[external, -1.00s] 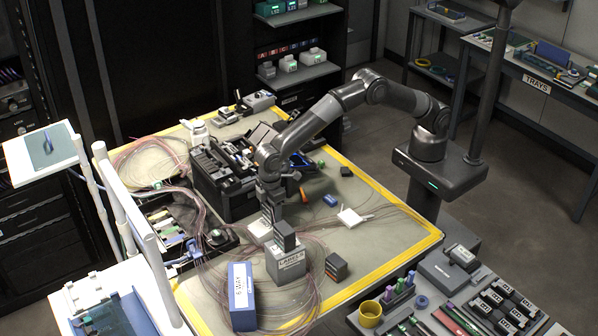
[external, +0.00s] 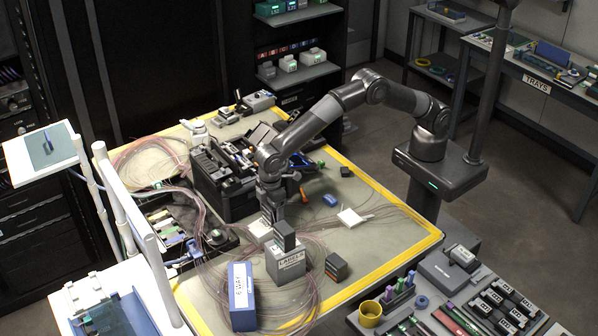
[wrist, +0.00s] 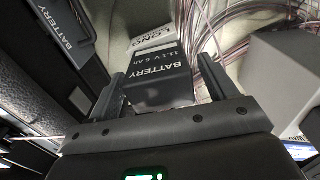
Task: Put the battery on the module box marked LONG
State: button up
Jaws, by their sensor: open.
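The battery (wrist: 158,80) is a dark grey block with white lettering, between the fingers of my gripper (wrist: 165,90) in the wrist view. The fingers stand open, one on each side of it. The module box marked LONG (wrist: 152,38) is pale and shows just beyond and below the battery, which hides part of it. The battery appears to rest on it, but the contact is hidden. In the external view my gripper (external: 271,213) points down over a pale box (external: 257,231); a dark block partly hides the fingertips.
A grey box with a white label (external: 287,264) stands close in front, with the dark block (external: 285,234) above it. A blue 6 WAY box (external: 241,297) is front left. The black case (external: 226,190) is behind; another battery (wrist: 62,35) shows left. Loose fibres surround the area.

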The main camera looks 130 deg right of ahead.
notch_tip(320, 180, up, 12)
jog(key=shift+f, duration=0.25)
jog(key=s+a+r+t, duration=0.1)
jog(key=s+r, duration=0.8)
jog(key=s, duration=0.2)
jog(key=s+a+r+t, duration=0.1)
jog(key=s+r+t, duration=0.1)
jog(key=s+r, duration=0.8)
jog(key=s+f+t, duration=0.1)
jog(key=s+f, duration=0.2)
jog(key=s, duration=1.1)
jog(key=s+a+f+t, duration=0.1)
jog(key=s+f, duration=0.3)
jog(key=s, duration=1)
jog(key=shift+s+t, duration=0.25)
jog(key=shift+t, duration=0.05)
